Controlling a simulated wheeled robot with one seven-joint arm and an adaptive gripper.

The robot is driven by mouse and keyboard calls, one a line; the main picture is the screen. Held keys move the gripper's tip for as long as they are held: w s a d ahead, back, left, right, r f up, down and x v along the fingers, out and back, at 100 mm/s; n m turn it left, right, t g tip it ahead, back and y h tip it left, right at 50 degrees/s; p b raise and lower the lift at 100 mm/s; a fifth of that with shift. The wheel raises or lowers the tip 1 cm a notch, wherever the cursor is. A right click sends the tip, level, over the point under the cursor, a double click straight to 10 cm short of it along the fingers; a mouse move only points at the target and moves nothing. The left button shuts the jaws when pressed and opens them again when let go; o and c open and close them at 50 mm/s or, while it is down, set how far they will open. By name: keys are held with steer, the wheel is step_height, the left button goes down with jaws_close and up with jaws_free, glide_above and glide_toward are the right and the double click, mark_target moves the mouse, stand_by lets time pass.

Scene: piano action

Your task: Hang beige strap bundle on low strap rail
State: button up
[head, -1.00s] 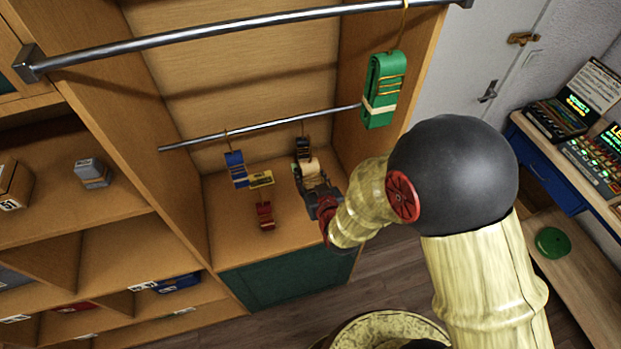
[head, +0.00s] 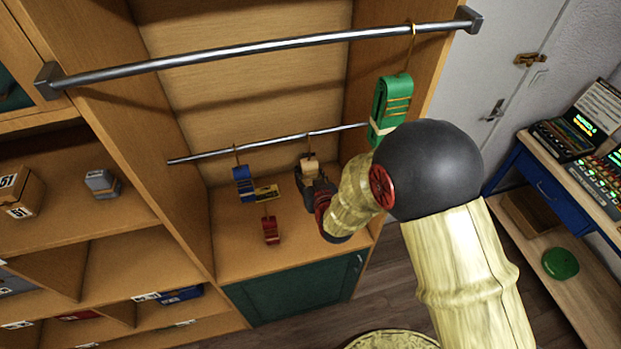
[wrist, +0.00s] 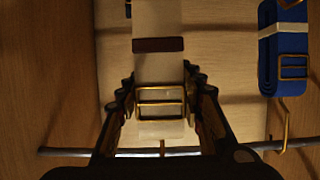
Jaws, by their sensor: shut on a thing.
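The beige strap bundle (head: 309,165) is in my gripper (head: 313,182), under the low strap rail (head: 268,143). In the wrist view the pale bundle (wrist: 159,68) stands between the two dark fingers (wrist: 160,105), with gold wire loops and a dark brown band. My gripper is shut on it. A thin gold hook (wrist: 162,147) above the bundle meets the low rail (wrist: 75,151) in the picture. I cannot tell whether the hook sits over the rail or only touches it. My fingers hide part of the bundle.
A green bundle (head: 390,105) hangs from the high rail (head: 270,47). Cabinet side walls (head: 145,130) bound the bay.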

steer(key=b+x, duration=0.2)
steer(key=x, duration=0.4)
steer(key=shift+f, duration=0.3)
stand_by(0.4)
steer(key=shift+s, duration=0.1)
steer(key=o, duration=1.3)
steer(key=shift+c, duration=0.2)
steer(key=shift+o, duration=0.7)
steer(key=shift+s+d, duration=0.1)
steer(key=v, duration=1.1)
steer(key=shift+s+r, duration=0.1)
steer(key=shift+s, duration=0.3)
